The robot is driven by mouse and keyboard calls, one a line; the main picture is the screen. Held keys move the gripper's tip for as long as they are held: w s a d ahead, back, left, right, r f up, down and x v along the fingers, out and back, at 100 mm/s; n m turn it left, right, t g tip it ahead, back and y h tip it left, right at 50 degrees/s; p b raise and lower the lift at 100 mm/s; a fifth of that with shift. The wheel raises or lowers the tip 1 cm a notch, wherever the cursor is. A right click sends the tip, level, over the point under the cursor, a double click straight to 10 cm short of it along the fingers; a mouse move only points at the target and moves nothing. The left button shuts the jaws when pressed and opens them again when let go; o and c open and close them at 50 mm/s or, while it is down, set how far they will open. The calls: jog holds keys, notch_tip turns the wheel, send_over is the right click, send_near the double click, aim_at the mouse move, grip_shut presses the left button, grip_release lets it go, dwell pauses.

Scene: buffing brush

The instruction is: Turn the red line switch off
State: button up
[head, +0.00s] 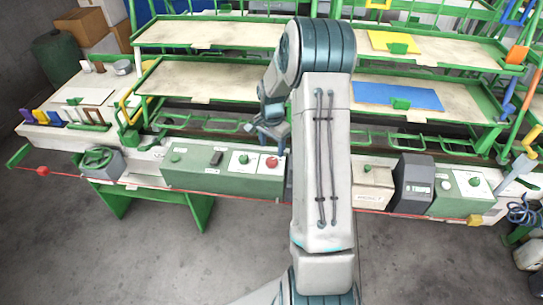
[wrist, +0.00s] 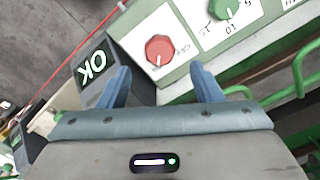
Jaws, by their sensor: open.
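The red switch knob (head: 272,162) sits on a white plate on the green control box, just left of my arm in the head view. In the wrist view the red knob (wrist: 159,48) is round, with a pale mark at its lower edge and a small label beside it that seems to read OFF. My gripper (wrist: 160,82) is open and empty, its two blue fingers on either side of the knob's direction but apart from it. In the head view my gripper (head: 270,128) is partly hidden by my arm, above and behind the knob.
A dark box with an OK display (wrist: 95,67) stands beside the knob. A green dial (wrist: 226,8) is on the other side. Green rails (wrist: 298,75) run close by. A red cord (head: 240,195) runs along the bench front. The floor in front is clear.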

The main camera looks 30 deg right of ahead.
aim_at(272, 160)
notch_tip(272, 160, down, 6)
jog(key=shift+p, duration=0.35)
jog(key=c, duration=1)
